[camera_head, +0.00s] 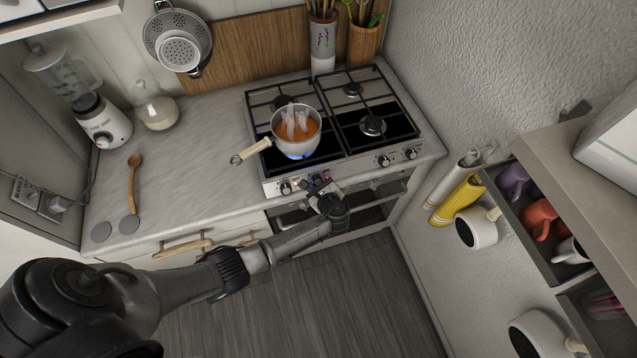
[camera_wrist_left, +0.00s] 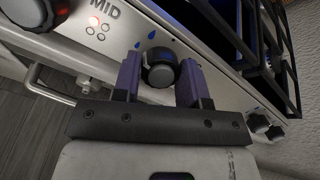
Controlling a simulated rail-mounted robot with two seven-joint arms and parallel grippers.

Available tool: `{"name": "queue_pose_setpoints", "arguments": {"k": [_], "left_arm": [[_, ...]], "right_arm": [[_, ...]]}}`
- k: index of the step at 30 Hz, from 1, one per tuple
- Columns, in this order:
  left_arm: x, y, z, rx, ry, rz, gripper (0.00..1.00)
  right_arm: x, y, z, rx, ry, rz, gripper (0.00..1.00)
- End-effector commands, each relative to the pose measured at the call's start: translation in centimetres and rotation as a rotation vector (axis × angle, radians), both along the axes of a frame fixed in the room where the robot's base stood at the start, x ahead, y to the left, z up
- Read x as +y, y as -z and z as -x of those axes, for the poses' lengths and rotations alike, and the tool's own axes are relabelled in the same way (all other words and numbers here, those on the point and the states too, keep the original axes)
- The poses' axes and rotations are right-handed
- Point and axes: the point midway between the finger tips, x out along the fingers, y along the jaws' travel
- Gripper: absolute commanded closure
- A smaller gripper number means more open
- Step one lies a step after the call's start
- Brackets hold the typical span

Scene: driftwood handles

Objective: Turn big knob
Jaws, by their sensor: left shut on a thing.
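The stove (camera_head: 273,184) has a row of black knobs along its front panel. My left gripper (camera_head: 318,183) is at the left part of this panel. In the left wrist view, my left gripper (camera_wrist_left: 160,82) has one finger on each side of a round black knob (camera_wrist_left: 160,66) and is shut on it. Blue flame-like marks are printed beside this knob. Another black knob (camera_wrist_left: 28,12), larger in this view, is at the upper left beside the printed word MID and a lit red dot. My right gripper is not in view.
A pot (camera_head: 296,130) with orange contents sits over a blue flame, its handle pointing left. An oven handle (camera_head: 376,192) runs below the panel. A shelf with mugs (camera_head: 541,216) juts in at right. Counter at left holds a blender (camera_head: 101,121) and wooden spoon (camera_head: 132,182).

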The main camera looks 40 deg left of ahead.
Motion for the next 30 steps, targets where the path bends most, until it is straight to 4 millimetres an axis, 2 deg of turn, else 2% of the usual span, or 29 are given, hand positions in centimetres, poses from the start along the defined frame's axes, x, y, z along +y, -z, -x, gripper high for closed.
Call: {"name": "queue_pose_setpoints", "arguments": {"k": [9,25,26,30], "left_arm": [[-0.06,0.01,-0.03,-0.087,-0.057,0.052,0.84],[-0.04,-0.04,-0.04,-0.104,-0.069,0.062,0.84],[-0.04,-0.04,-0.04,-0.104,-0.069,0.062,0.60],[-0.04,-0.02,-0.04,-0.103,-0.068,0.062,0.46]], "right_arm": [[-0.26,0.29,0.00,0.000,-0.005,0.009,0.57],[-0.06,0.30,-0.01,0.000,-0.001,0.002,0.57],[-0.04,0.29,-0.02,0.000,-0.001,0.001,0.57],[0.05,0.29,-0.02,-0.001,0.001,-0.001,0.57]]}}
